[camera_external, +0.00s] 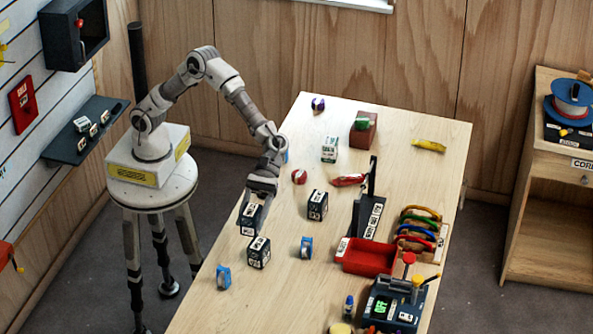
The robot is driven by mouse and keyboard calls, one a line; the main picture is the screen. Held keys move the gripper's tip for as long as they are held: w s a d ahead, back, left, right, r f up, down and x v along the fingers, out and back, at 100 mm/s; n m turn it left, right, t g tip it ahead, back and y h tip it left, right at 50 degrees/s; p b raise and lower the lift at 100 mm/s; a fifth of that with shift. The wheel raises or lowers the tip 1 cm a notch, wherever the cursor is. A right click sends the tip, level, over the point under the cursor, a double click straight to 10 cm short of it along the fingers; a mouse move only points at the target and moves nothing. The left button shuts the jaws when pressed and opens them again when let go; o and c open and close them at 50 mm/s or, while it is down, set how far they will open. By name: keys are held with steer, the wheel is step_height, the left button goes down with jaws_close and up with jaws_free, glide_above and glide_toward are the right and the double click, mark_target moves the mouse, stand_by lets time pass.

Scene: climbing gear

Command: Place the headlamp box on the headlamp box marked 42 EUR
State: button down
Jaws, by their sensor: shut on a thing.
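My gripper (257,201) points down near the left edge of the table and is shut on a dark headlamp box (250,221) with white labels. The fingers cover the upper part of this box. Just below it in the picture, a similar dark headlamp box (259,253) stands on the table. A third dark headlamp box (317,206) stands to the right, apart from my gripper. The prices on the labels are too small to read, so I cannot tell which box is marked 42 EUR. I cannot tell how high the held box is above the table.
Small blue-and-white items (306,247) (223,278) stand near the boxes. A red-and-white ball (299,177) and a red item (348,180) lie behind. A dark upright stand (366,215), a red tray (368,257) and a dark device (393,304) occupy the right side.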

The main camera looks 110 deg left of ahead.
steer(key=shift+w+a+f, duration=0.3)
steer(key=shift+w+f, duration=0.15)
steer(key=shift+w, duration=0.25)
steer(key=shift+f+b, duration=0.35)
steer(key=shift+f, duration=1.65)
steer(key=shift+f, duration=0.1)
steer(key=shift+c, duration=1)
jaws_free()
